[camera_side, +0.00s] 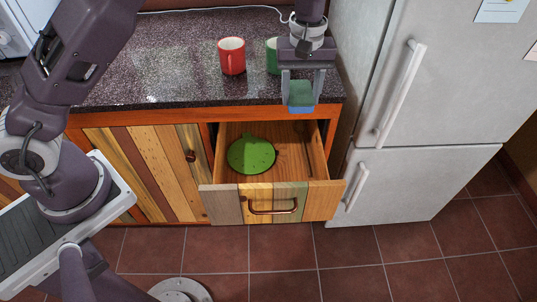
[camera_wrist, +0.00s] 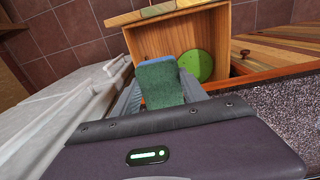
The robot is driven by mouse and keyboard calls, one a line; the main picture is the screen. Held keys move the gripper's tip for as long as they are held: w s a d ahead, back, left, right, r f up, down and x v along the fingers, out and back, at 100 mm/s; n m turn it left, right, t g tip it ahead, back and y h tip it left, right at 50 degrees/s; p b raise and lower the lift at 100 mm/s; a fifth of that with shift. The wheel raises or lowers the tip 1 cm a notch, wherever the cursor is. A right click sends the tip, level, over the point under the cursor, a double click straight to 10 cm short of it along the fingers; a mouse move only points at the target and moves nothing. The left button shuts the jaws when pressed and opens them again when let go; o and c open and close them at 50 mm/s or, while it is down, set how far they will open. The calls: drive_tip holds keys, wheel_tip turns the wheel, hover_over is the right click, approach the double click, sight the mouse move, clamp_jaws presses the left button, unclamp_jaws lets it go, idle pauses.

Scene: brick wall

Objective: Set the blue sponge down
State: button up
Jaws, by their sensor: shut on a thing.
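The blue sponge (camera_side: 301,95) has a green upper part and a blue lower part. My gripper (camera_side: 301,100) is shut on it, above the back right of the open drawer (camera_side: 298,160). In the wrist view the sponge (camera_wrist: 162,86) shows mostly green with a blue far edge, between the fingers of my gripper (camera_wrist: 165,90). The sponge hangs in front of the counter's edge and appears clear of the drawer floor.
A round green item (camera_side: 250,155) lies in the drawer's left part. A red mug (camera_side: 232,56) and a partly hidden green mug (camera_side: 272,56) stand on the dark counter (camera_side: 170,55). A fridge (camera_side: 415,190) stands close on the right.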

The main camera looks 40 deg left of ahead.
wheel_tip(320, 180, down, 34)
drive_tip(key=shift+f, duration=0.2)
drive_tip(key=o, duration=1.4)
drive_tip(key=shift+f, duration=0.1)
